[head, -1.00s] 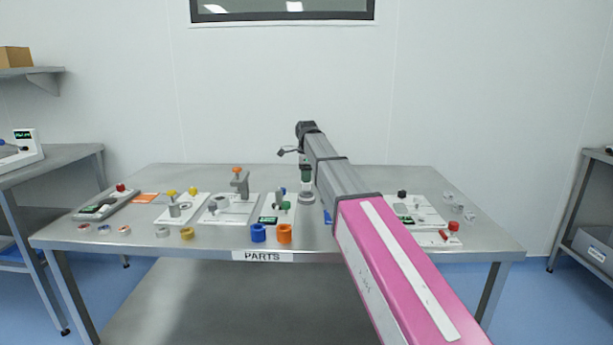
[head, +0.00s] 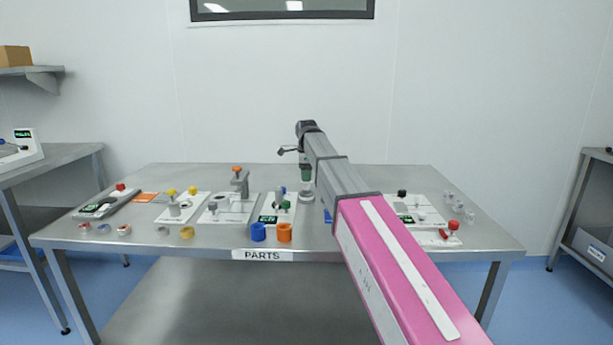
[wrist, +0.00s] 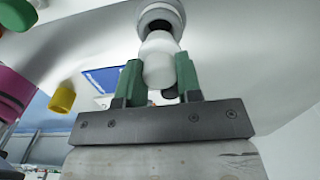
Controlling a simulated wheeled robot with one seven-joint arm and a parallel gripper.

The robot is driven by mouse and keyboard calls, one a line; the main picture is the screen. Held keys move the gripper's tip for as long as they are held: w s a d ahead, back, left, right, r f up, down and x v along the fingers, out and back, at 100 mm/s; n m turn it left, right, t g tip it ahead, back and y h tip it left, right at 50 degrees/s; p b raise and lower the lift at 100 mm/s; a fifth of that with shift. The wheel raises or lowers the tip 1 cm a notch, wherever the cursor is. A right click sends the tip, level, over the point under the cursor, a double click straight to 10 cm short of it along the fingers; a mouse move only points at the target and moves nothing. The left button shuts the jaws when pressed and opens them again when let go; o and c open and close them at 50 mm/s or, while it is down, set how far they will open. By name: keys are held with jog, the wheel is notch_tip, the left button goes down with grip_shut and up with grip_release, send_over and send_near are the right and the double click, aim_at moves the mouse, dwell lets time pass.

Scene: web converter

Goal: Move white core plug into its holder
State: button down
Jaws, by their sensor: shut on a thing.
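The white core plug (wrist: 158,62) is between the green fingers of my gripper (wrist: 159,82) in the wrist view. The fingers are shut on it. Its far end is at the mouth of a round grey holder (wrist: 160,14); I cannot tell how deep it sits. In the head view my gripper (head: 306,174) points down over the grey round holder (head: 306,197), near the middle of the table. The plug is small and pale there and hard to make out.
On the steel table (head: 200,248), fixtures with knobs stand left of my gripper. A blue ring (head: 258,232) and an orange ring (head: 284,233) lie at the front. Clear cups (head: 455,202) are at the right edge.

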aim_at(307, 184)
jog(key=shift+f, duration=2.2)
dwell(0.6)
jog(key=c, duration=0.7)
grip_release()
notch_tip(307, 184, up, 9)
jog(key=shift+r, duration=0.95)
